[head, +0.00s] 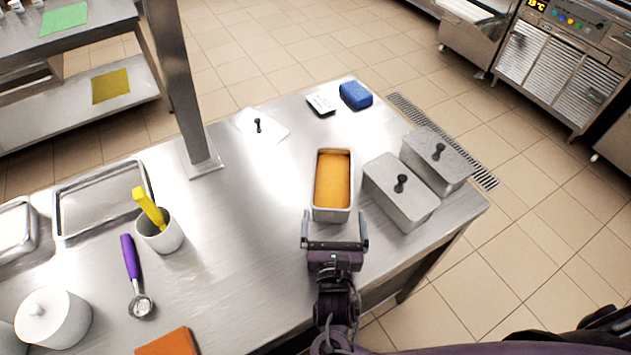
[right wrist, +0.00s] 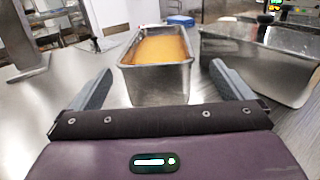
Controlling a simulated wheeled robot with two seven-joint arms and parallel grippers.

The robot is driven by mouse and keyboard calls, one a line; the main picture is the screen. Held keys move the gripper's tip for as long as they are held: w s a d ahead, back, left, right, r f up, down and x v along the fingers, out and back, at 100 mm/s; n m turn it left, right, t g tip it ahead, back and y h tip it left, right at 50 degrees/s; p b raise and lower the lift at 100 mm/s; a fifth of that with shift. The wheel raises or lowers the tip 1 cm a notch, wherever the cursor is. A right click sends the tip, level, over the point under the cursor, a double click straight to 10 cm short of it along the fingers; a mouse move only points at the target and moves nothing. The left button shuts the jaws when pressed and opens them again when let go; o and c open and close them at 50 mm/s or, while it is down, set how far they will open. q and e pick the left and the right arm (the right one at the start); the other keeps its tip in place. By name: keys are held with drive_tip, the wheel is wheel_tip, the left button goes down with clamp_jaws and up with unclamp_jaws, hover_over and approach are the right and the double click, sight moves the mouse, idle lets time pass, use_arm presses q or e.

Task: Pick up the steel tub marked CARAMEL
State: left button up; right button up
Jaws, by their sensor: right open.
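An open steel tub (head: 332,185) with an orange-brown filling stands upright on the steel table; I can read no marking on it. It also shows in the right wrist view (right wrist: 160,75), straight ahead of the fingers. My right gripper (head: 335,228) is open and empty at the tub's near end. In the right wrist view its fingers (right wrist: 163,85) are spread wider than the tub, with the tub's near end at or just beyond them; I cannot tell if they touch it. My left gripper is not in view.
Two lidded steel tubs (head: 398,192) and (head: 437,160) stand close on the right. A blue sponge (head: 356,95) and a small white card (head: 321,104) lie behind. A post (head: 178,80), a cup (head: 160,235) and a purple-handled scoop (head: 133,262) are on the left.

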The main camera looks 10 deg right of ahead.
drive_tip(key=shift+w+a, duration=0.1)
drive_tip(key=shift+w, duration=0.05)
drive_tip(key=p, duration=0.2)
hover_over(333, 206)
drive_tip(key=s, duration=0.1)
drive_tip(key=shift+w+f, duration=0.15)
drive_tip(key=shift+w, duration=0.3)
drive_tip(key=shift+c, duration=0.9)
drive_tip(key=c, duration=0.9)
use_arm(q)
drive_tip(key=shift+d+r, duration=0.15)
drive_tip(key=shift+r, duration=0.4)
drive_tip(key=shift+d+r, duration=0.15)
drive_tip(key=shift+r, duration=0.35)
use_arm(e)
drive_tip(key=c, duration=0.3)
